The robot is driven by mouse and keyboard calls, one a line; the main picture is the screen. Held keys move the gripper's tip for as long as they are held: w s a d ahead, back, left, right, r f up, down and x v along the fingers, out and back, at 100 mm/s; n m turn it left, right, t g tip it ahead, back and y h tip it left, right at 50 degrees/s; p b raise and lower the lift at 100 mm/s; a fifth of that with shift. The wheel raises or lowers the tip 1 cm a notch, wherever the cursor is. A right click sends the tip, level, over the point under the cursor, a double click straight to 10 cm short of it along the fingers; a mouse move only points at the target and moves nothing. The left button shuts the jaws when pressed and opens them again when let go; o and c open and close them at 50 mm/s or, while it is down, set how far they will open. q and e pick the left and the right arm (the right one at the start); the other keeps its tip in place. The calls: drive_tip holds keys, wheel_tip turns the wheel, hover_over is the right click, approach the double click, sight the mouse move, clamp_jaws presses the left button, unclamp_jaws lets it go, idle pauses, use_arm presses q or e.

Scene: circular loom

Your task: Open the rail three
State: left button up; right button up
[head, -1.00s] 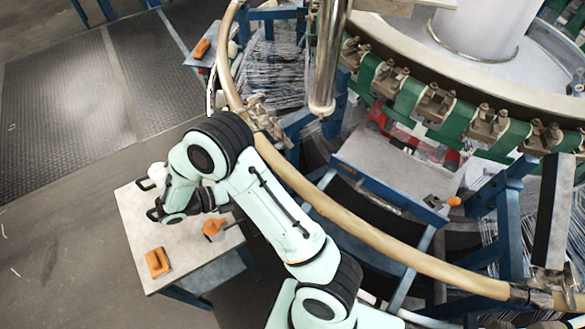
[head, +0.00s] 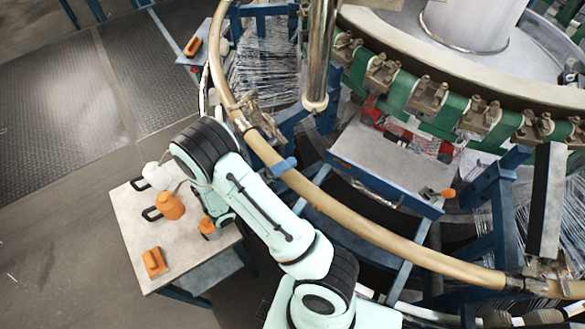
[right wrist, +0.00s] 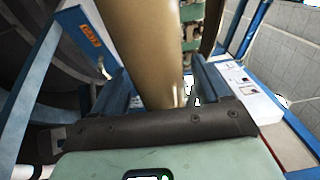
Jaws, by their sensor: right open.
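The tan curved rail (head: 345,218) runs around the loom from top left to lower right. A metal joint with clamps (head: 250,115) breaks it at the upper left, and another joint (head: 525,288) sits at the lower right. No number shows on it. My left gripper is not in view.
A small table (head: 190,262) at left holds an orange block (head: 154,262), an orange bottle (head: 169,205) and a white bottle (head: 157,175). Behind the rail are a grey panel (head: 385,160), blue posts and the loom's green clamp ring (head: 400,95). Floor at far left is clear.

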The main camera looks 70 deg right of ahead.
drive_tip(key=shift+x, duration=0.95)
drive_tip(key=shift+c, duration=0.3)
